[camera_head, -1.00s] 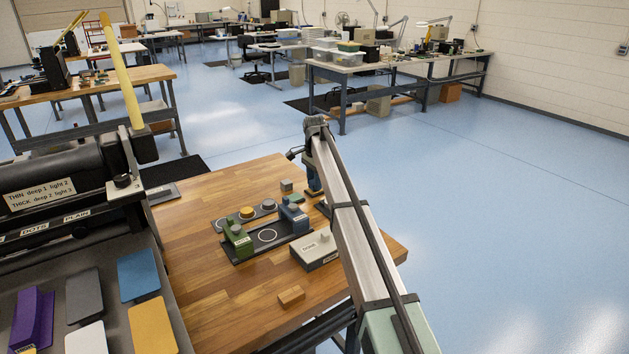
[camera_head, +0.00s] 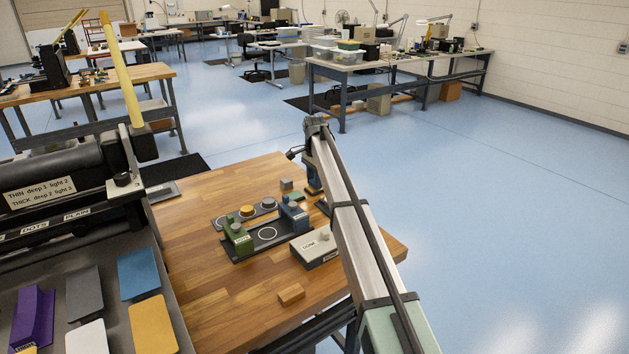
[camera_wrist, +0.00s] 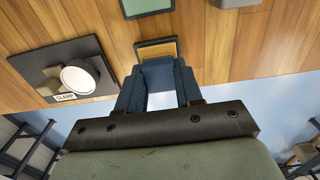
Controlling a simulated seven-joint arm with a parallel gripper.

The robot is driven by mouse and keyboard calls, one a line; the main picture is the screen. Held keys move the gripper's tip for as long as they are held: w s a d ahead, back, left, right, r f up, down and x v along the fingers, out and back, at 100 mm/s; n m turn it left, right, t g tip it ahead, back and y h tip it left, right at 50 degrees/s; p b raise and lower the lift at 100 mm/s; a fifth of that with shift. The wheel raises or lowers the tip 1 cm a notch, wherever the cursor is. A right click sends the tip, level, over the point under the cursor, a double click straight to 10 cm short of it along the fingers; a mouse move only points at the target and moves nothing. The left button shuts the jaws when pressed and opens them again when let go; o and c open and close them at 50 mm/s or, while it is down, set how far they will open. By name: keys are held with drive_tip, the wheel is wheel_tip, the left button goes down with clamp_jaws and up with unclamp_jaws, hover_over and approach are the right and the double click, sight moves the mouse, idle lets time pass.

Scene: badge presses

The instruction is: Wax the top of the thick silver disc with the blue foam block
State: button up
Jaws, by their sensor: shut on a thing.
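My gripper (camera_wrist: 160,80) shows dark blue fingers in the wrist view, shut on a dark blue block (camera_wrist: 159,68), which appears to be the foam block. Its edges blend with the fingers. A round silver disc (camera_wrist: 80,78) sits on a dark fixture labelled CLAMP (camera_wrist: 65,97), left of my gripper and apart from it. Its thickness is hard to judge from above. In the head view my gripper (camera_head: 314,184) is low at the right side of the wooden table, partly behind my arm. I cannot tell there whether the block touches anything.
A tan pad (camera_wrist: 157,48) in a dark frame lies beyond the fingers, with a green pad (camera_wrist: 145,5) farther. On the table stand a green fixture (camera_head: 237,238), a blue fixture (camera_head: 293,215), a pale box (camera_head: 316,250) and a wooden block (camera_head: 291,293). The table's front left is clear.

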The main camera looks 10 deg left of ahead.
drive_tip(key=shift+r, duration=3.5)
